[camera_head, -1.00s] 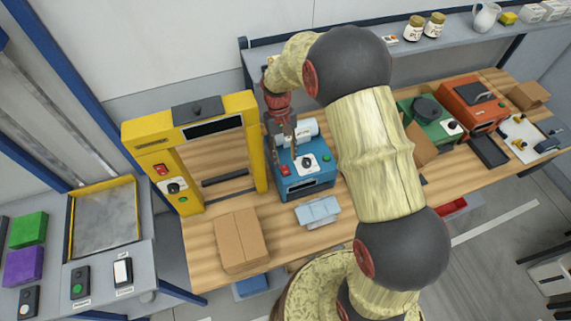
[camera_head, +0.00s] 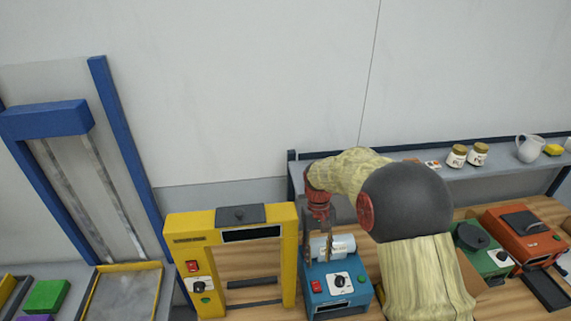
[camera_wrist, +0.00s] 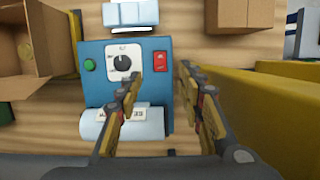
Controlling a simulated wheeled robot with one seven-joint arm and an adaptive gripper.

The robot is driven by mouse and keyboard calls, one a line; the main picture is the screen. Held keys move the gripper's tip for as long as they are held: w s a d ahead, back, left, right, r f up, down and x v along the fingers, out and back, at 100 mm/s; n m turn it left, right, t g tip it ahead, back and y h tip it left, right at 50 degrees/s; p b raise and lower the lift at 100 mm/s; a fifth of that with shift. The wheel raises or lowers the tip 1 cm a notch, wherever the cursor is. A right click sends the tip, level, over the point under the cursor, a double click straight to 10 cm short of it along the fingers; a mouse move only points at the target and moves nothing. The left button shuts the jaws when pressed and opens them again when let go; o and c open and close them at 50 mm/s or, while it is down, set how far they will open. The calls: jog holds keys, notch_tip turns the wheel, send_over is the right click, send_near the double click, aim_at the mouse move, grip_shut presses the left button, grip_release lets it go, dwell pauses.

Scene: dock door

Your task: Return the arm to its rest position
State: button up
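My arm bends over the workbench, with its end pointing down. My gripper (camera_head: 319,243) hangs over the blue machine (camera_head: 338,290), which has a dial, a red switch, a green button and a white roll (camera_head: 332,246). In the wrist view my gripper (camera_wrist: 160,78) has its two fingers apart with nothing between them. The blue machine (camera_wrist: 95,73) lies below them, and one finger overlaps the white roll (camera_wrist: 95,126) in the picture. I cannot tell whether the fingers touch it.
A yellow frame machine (camera_head: 184,245) stands just left of the blue machine. Green (camera_head: 480,245) and orange (camera_head: 525,240) machines stand to the right. A shelf (camera_head: 425,176) with jars and a jug runs behind. An open cardboard box (camera_wrist: 35,45) shows in the wrist view.

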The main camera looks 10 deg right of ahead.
jog(key=s+r+t+b, duration=0.3)
jog(key=s+t+b, duration=0.5)
jog(key=s+b, duration=1.1)
jog(key=s, duration=0.5)
jog(key=shift+s+t, duration=0.3)
jog(key=shift+s, duration=0.1)
